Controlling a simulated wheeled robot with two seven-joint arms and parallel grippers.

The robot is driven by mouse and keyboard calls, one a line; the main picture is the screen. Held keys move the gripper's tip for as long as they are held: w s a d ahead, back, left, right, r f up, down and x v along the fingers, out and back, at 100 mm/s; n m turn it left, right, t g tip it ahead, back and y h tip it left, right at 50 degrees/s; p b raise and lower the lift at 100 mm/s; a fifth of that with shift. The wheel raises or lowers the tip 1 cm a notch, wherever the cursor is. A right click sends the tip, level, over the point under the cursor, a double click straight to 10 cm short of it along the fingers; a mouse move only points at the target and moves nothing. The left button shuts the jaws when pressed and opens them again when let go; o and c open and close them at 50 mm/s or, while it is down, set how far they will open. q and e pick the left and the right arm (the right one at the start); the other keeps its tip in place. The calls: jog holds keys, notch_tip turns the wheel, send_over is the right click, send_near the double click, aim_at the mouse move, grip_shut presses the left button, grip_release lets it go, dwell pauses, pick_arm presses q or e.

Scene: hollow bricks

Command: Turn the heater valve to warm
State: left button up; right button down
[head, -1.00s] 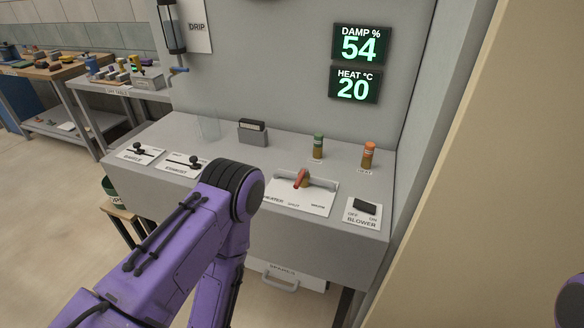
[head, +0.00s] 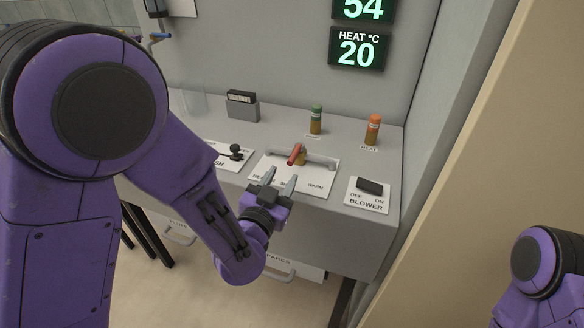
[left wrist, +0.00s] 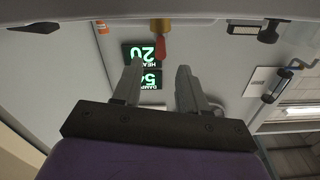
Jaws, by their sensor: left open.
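The heater valve is a red lever (head: 296,154) on a brass-coloured body, on a white plate (head: 318,179) marked with a shut and a warm position. The lever slants toward the front left, near the middle of the plate. My left gripper (head: 280,178) is open and empty just in front of the plate, its fingers pointing toward the valve but apart from it. In the left wrist view, seen upside down, the red lever (left wrist: 162,48) shows beyond the gap between the two fingers (left wrist: 160,78). My right gripper is out of view.
The blower switch (head: 369,187) is right of the valve, and a black-knobbed slider (head: 236,152) is left. The heat display (head: 358,49) reads 20. A wall closes the right side.

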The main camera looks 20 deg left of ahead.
aim_at(288, 166)
pick_arm(q)
jog(key=shift+w+r+p, duration=0.1)
jog(key=shift+w+p, duration=0.75)
jog(key=shift+w, duration=0.3)
jog(key=w+p, duration=0.1)
jog(key=w, duration=0.4)
jog(key=shift+d, duration=0.1)
jog(key=shift+w+f, duration=0.2)
jog(key=shift+w, duration=0.25)
grip_shut()
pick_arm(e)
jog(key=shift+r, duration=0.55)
